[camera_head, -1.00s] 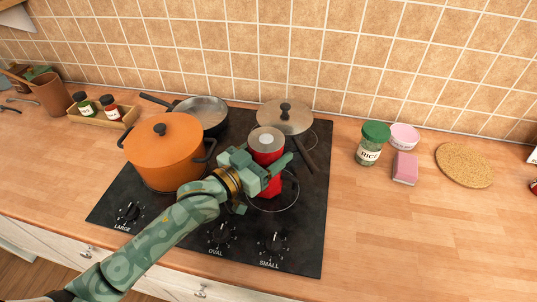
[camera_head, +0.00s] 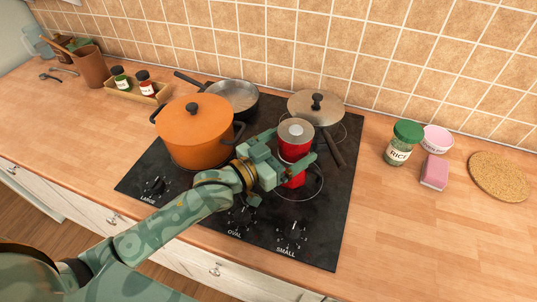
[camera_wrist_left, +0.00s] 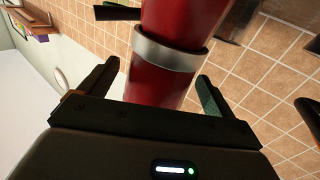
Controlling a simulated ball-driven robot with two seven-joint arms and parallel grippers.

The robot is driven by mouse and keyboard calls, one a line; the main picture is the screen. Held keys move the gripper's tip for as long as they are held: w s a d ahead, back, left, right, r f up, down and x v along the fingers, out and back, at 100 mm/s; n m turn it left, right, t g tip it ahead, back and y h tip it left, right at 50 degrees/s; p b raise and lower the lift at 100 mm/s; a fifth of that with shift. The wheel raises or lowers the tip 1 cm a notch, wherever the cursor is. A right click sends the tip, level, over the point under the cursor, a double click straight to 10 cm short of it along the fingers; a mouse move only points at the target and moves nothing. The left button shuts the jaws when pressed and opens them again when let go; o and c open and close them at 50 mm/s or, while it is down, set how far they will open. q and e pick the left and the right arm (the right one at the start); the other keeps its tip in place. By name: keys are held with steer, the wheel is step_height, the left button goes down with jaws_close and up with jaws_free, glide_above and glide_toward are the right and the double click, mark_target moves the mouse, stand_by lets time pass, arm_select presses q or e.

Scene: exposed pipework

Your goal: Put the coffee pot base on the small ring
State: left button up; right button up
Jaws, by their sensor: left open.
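The coffee pot base (camera_head: 294,152) is red with a silver rim and stands upright at the small ring (camera_head: 321,190), the front right ring marked on the black hob. Its foot appears to be within the ring's outline, partly hidden by my gripper. My left gripper (camera_head: 290,167) is open around the pot, one finger on either side. In the left wrist view, the red pot (camera_wrist_left: 165,85) with its silver band rises between the two spread fingers, with a gap showing beside each fingertip. My right gripper is not in view.
An orange pot (camera_head: 195,135) stands just left of my gripper. A frying pan (camera_head: 235,98) and a lidded pan (camera_head: 316,108) stand behind, the latter's handle close to the coffee pot. The front right counter is clear.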

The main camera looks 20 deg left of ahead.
arm_select(q)
steer(key=v, duration=0.9)
steer(key=shift+s+a+p, duration=0.2)
steer(key=shift+s+p, duration=0.15)
steer(key=shift+p, duration=0.05)
stand_by(1.4)
